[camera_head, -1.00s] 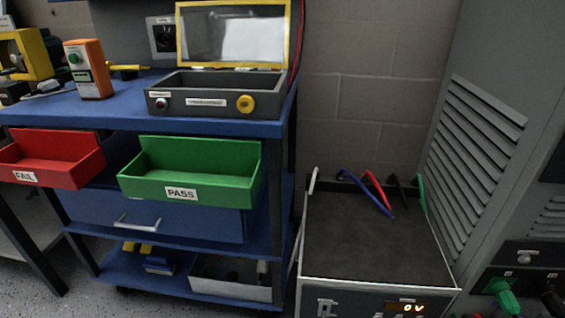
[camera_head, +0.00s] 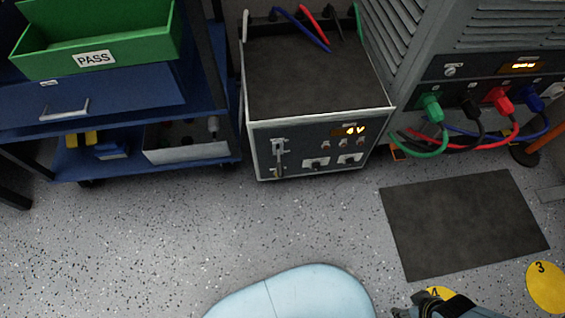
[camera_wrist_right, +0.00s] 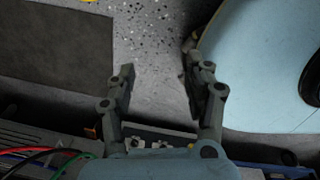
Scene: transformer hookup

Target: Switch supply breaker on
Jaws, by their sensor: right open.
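A grey supply box (camera_head: 314,118) with a dark top stands on the floor in the head view. Its front has a lit display (camera_head: 350,131) that seems to read 0 V. A metal lever switch (camera_head: 279,158) is at the front's left, and small switches (camera_head: 316,163) sit below the display. I cannot tell for sure which is the supply breaker. My right gripper (camera_wrist_right: 158,62) is open and empty in the right wrist view, above the floor. Part of my right arm (camera_head: 455,306) shows at the head view's bottom edge, well away from the box. My left gripper is not in view.
A grey cabinet (camera_head: 430,38) with green, black, red and blue plugged cables stands right of the box. A blue cart (camera_head: 140,95) with a green PASS bin (camera_head: 95,35) is at left. A dark mat (camera_head: 463,222) lies at right. The speckled floor before the box is clear.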

